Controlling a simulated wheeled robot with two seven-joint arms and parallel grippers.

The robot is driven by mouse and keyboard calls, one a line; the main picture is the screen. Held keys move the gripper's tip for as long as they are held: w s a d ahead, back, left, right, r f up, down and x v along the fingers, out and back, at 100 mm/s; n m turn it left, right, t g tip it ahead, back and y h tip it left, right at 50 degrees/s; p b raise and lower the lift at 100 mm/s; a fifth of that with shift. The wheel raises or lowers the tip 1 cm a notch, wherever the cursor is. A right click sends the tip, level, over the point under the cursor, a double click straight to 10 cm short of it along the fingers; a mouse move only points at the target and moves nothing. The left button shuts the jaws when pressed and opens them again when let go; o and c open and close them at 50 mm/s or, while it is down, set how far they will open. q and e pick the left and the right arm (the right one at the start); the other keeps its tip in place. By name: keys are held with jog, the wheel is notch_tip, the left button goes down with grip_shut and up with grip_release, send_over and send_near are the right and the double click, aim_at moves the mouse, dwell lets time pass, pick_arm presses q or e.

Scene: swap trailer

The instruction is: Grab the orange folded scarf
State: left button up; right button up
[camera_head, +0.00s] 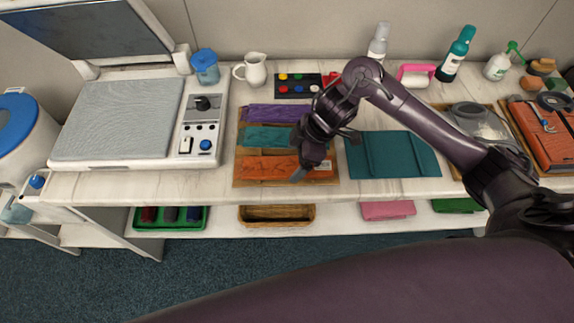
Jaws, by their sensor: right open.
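The orange folded scarf (265,167) lies flat at the front of a brown board (238,184) on the white counter. A teal folded scarf (265,138) and a purple one (275,113) lie behind it on the same board. My right gripper (306,174) is over the right end of the orange scarf, with its fingers pointing down and open. Its wrist hides part of the scarf's right end and a small label there. I cannot tell whether the fingers touch the cloth. My left gripper is not in view.
A heat press (118,120) with its lid raised stands at the left. A folded teal cloth (390,154) lies right of the board. A white jug (255,70), bottles (456,53) and a lint roller (416,75) stand at the back. A lower shelf holds a basket (277,216).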

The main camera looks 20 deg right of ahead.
aim_at(289, 166)
jog(key=x, duration=0.3)
jog(key=shift+w+d, duration=0.1)
jog(key=shift+w, duration=0.1)
jog(key=shift+s, duration=0.1)
jog(key=c, duration=1.1)
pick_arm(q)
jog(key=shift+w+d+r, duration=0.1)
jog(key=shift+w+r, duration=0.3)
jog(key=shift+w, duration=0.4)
